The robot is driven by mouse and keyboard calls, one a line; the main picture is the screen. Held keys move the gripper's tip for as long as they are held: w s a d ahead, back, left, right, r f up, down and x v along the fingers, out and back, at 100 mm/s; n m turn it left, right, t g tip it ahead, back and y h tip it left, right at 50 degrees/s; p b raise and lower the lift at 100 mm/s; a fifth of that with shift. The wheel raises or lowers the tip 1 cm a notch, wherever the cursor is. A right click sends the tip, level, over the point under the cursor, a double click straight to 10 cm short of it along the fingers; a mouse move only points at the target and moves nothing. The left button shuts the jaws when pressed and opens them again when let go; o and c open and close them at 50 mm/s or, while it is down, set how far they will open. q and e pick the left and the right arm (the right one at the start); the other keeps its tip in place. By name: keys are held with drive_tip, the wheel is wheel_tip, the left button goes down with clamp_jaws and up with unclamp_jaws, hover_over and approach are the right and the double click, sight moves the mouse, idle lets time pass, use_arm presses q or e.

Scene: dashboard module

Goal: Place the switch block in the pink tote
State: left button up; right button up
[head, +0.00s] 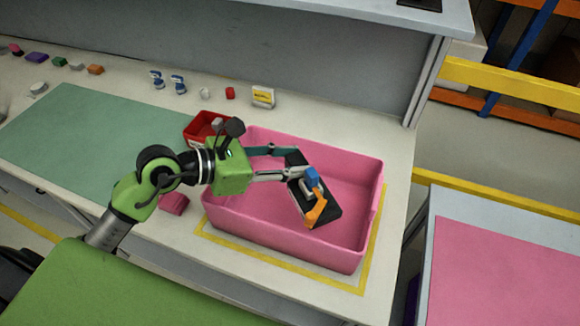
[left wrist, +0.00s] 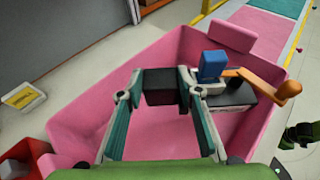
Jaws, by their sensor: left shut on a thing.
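The switch block (head: 325,208) is a black plate with a blue block, a grey part and an orange lever on it. My left gripper (head: 298,162) is shut on its far end. In the left wrist view, the black end of the switch block (left wrist: 160,88) sits between the fingertips, and the blue and orange parts show to the right. The pink tote (head: 230,225) stands on the bench, open at the top. The switch block is within the tote's outline, slanted. I cannot tell whether it touches the tote's floor.
A red bin (head: 198,131) stands beside the tote's far left corner. A pink block (head: 173,204) lies left of the tote. A yellow-and-white box (head: 263,97) and small parts stand behind. Yellow tape (head: 290,267) borders the tote. The green mat (head: 95,140) is clear.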

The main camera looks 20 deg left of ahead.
use_arm(q)
wheel_tip(320, 180, down, 3)
drive_tip(key=shift+r, duration=0.1)
drive_tip(key=shift+f+b, duration=0.4)
drive_tip(key=shift+f, duration=0.35)
drive_tip(key=o, duration=1.3)
drive_tip(key=shift+c, duration=0.2)
drive_tip(key=shift+r, duration=0.2)
